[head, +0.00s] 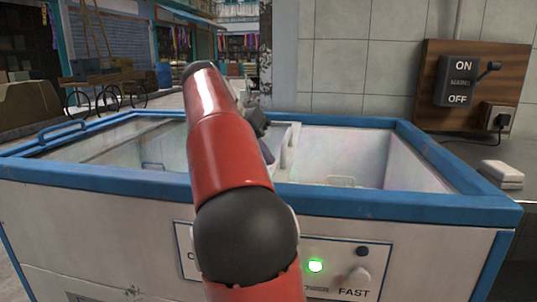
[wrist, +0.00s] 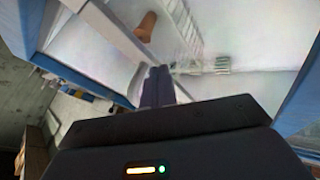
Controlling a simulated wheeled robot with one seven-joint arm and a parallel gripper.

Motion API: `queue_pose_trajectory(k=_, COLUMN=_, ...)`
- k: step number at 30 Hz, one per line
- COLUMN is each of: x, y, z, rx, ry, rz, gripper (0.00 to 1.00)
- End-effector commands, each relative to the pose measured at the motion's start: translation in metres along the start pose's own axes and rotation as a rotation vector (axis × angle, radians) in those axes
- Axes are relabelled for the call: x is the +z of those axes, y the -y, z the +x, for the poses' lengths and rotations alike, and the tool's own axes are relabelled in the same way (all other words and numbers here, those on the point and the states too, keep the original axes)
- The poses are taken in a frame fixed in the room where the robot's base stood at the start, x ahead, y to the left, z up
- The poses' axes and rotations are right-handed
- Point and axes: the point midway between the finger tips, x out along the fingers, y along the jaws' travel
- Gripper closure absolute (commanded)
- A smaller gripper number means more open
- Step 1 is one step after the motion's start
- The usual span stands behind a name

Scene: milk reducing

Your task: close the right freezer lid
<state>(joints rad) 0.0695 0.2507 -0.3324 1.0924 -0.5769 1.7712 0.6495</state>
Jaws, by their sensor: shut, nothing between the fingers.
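The chest freezer (head: 120,180) has a blue rim and white walls. Its right side appears uncovered, showing the white interior (head: 345,155). A glass pane (head: 110,148) lies over the left side, with a blue handle (head: 62,129) at its left end. I cannot clearly pick out the right lid from the left one. My gripper is mostly hidden behind my red arm in the head view; dark fingers (head: 267,150) show near a white upright bar (head: 287,145). In the wrist view my gripper (wrist: 156,85) is shut and empty beside a pale frame edge (wrist: 115,35); contact is unclear.
A wire basket (wrist: 208,66) shows inside the freezer. A tiled wall with a mains switch (head: 460,82) stands behind. A white box (head: 502,173) lies on the counter at the right.

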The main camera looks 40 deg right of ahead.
Motion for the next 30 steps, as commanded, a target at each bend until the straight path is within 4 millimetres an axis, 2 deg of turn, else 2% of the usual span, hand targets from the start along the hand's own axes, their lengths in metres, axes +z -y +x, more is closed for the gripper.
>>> queue_pose_trajectory(k=14, x=0.002, y=-0.002, z=-0.002, rx=-0.001, ry=-0.001, rz=0.001, gripper=1.0)
queue_pose_trajectory(k=19, x=0.001, y=-0.009, z=0.003, rx=-0.001, ry=-0.001, rz=0.004, gripper=1.0)
queue_pose_trajectory(k=23, x=-0.002, y=-0.025, z=0.014, rx=0.0, ry=0.0, rz=0.004, gripper=1.0)
queue_pose_trajectory(k=26, x=-0.006, y=-0.046, z=0.028, rx=0.001, ry=0.001, rz=0.007, gripper=1.0)
queue_pose_trajectory(k=30, x=-0.014, y=-0.084, z=0.052, rx=0.003, ry=0.003, rz=0.009, gripper=1.0)
